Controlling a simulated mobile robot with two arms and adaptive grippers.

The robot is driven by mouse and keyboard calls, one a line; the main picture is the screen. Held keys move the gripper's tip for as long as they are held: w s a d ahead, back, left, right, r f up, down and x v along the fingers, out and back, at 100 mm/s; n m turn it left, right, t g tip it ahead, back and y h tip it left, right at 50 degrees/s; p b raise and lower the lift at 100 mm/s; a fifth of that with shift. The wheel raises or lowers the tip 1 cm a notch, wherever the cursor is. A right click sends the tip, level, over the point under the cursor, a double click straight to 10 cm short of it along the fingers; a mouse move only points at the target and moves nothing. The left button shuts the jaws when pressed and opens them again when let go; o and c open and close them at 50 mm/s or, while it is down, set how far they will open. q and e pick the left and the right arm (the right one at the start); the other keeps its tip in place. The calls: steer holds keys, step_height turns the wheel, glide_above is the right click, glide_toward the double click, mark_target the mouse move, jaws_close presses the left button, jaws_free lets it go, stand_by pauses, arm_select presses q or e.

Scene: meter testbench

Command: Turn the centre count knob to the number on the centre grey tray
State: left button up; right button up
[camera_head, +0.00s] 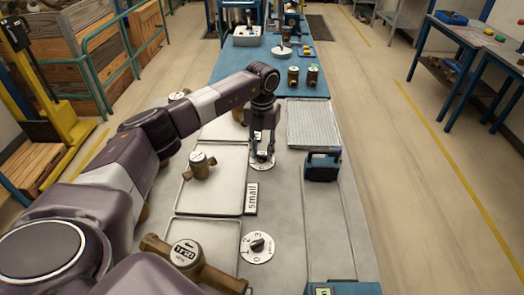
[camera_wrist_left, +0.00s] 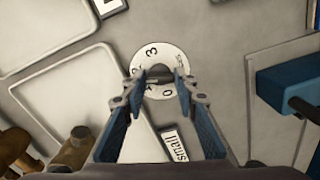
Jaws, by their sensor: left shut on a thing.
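The centre count knob is a dark grip (camera_wrist_left: 158,73) on a round white dial (camera_wrist_left: 151,50); the dial also shows in the head view (camera_head: 262,165). My left gripper (camera_head: 263,152) points down over it and is shut on the knob. In the left wrist view its fingers (camera_wrist_left: 158,88) stand either side of the grip. A 3 and a 0 are readable on the dial; the pointer's exact direction is unclear. The centre grey tray (camera_head: 225,203), with a "small" label (camera_head: 251,199), holds one visible brass meter (camera_head: 199,166). My right gripper is out of view.
A nearer count dial (camera_head: 257,247) and a large brass meter (camera_head: 194,262) on the near tray lie at the front. A blue device (camera_head: 322,167) and a ribbed grey panel (camera_head: 313,124) stand right of the knob. Brass meters (camera_head: 293,76) stand on the blue mat farther back.

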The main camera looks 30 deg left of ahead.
mark_target(262, 155)
arm_select(q)
steer(key=n+p, duration=0.1)
steer(key=n, duration=0.4)
steer(key=shift+r+n, duration=0.15)
steer(key=shift+n, duration=0.15)
steer(key=shift+w+n+p, duration=0.1)
steer(key=shift+n+p, duration=0.3)
steer(key=shift+n, duration=1.4)
steer(key=o, duration=1.2)
steer(key=shift+c, duration=0.2)
step_height(262, 155, up, 12)
